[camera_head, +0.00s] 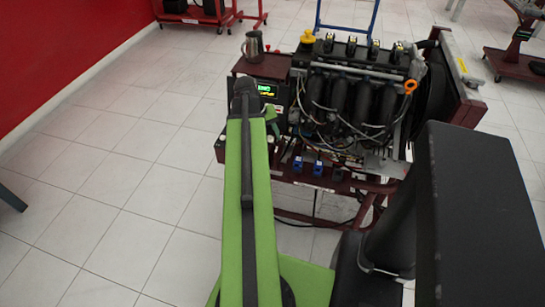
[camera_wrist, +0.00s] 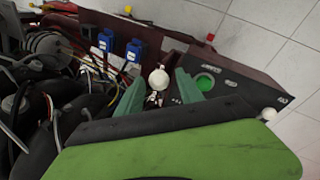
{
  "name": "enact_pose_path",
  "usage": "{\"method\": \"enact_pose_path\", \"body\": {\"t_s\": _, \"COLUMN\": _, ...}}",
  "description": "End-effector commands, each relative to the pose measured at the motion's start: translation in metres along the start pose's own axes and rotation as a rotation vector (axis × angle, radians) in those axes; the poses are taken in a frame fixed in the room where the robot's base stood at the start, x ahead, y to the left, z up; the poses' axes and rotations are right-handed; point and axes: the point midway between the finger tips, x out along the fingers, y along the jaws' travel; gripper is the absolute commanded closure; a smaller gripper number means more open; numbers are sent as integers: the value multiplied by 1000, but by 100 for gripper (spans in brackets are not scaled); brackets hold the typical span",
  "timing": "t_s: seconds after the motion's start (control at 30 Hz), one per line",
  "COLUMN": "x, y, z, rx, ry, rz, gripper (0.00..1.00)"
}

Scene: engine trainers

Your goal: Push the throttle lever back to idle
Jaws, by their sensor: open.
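My gripper (camera_wrist: 160,75) is open, with one green finger on each side of the knob. I see gaps between the knob and both fingers, so they look apart. In the head view my green arm (camera_head: 247,215) reaches to the engine trainer's (camera_head: 345,100) left side. There the arm covers the lever, and only a bit of my gripper (camera_head: 271,113) shows.
A green round button (camera_wrist: 205,83) sits right of the knob, and another white ball (camera_wrist: 269,114) is at the panel's edge. Blue connectors (camera_wrist: 133,48) and loose wires lie to the left. A metal mug (camera_head: 253,47) stands on the trainer.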

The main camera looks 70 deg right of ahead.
Motion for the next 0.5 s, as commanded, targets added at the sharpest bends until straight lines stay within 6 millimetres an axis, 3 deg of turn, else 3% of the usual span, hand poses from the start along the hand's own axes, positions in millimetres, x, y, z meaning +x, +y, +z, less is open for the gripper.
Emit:
{"method": "enact_pose_path", "body": {"t_s": 0.03, "x": 22, "y": -3, "z": 0, "rx": 2, "ry": 0, "rz": 0, "gripper": 56}}
{"method": "enact_pose_path", "body": {"t_s": 0.2, "x": 48, "y": -2, "z": 0, "rx": 0, "ry": -1, "rz": 0, "gripper": 56}}
{"method": "enact_pose_path", "body": {"t_s": 0.5, "x": 49, "y": 1, "z": 0, "rx": 0, "ry": 0, "rz": 0, "gripper": 56}}
